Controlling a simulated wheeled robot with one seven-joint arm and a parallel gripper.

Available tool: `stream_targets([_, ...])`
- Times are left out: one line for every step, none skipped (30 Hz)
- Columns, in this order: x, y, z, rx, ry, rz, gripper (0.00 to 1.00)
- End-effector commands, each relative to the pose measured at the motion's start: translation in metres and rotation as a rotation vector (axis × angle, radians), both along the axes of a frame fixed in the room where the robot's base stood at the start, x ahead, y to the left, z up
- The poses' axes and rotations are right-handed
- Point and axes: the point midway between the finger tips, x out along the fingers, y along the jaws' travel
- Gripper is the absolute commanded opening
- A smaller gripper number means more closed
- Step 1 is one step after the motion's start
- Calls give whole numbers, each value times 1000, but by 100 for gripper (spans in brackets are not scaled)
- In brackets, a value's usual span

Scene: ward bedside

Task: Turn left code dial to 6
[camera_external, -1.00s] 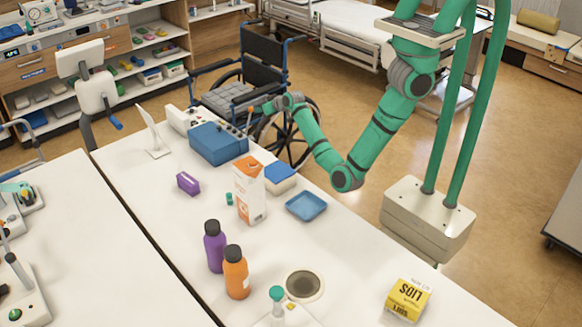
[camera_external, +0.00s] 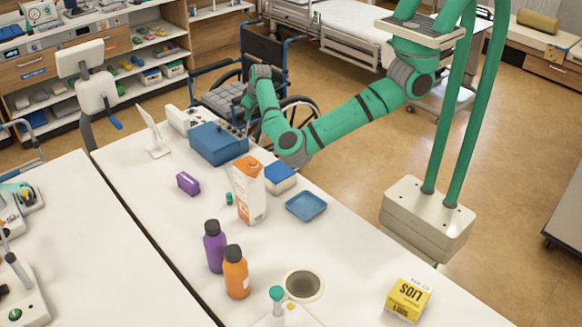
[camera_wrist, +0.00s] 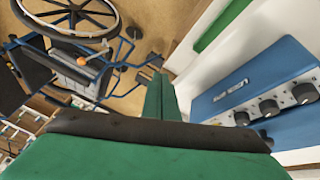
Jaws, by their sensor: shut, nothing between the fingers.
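The blue box (camera_external: 214,145) with the code dials sits on the white table near its far end. In the wrist view the blue box (camera_wrist: 245,75) is at the right, with a row of dark round dials: one nearest my gripper (camera_wrist: 242,118), a middle one (camera_wrist: 269,107) and one by the right edge (camera_wrist: 304,92). Their numbers are too small to read. My gripper (camera_wrist: 160,82) is shut and empty, left of the box and apart from the dials in the wrist view. In the external view my wrist is above and right of the box; the fingertips are not clear there.
A wheelchair (camera_external: 220,98) stands beside the table, close to my arm. A carton (camera_external: 250,190), a blue-topped block (camera_external: 280,177) and a blue tray (camera_external: 306,206) stand nearer on the table. A white tablet stand (camera_external: 155,135) is left of the box.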

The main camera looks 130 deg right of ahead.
Motion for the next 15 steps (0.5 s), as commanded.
stream_targets([13,6,9,29,7,40,0])
stream_targets([18,11,12,51,16,66,0])
stream_targets([24,16,18,77,29,100,0])
stream_targets([30,21,22,97,36,127,0])
stream_targets([35,26,26,117,42,155,0])
stream_targets([42,33,32,144,53,191,0])
stream_targets([46,37,36,164,60,219,0])
stream_targets([51,43,41,183,65,248,0])
stream_targets([57,50,48,210,73,287,0])
stream_targets([62,55,52,229,78,316,0])
stream_targets([67,61,57,250,82,346,0])
stream_targets([72,67,64,274,88,385,0])
stream_targets([76,72,69,291,92,412,0])
stream_targets([80,77,73,308,94,438,0])
stream_targets([84,84,79,328,98,472,0])
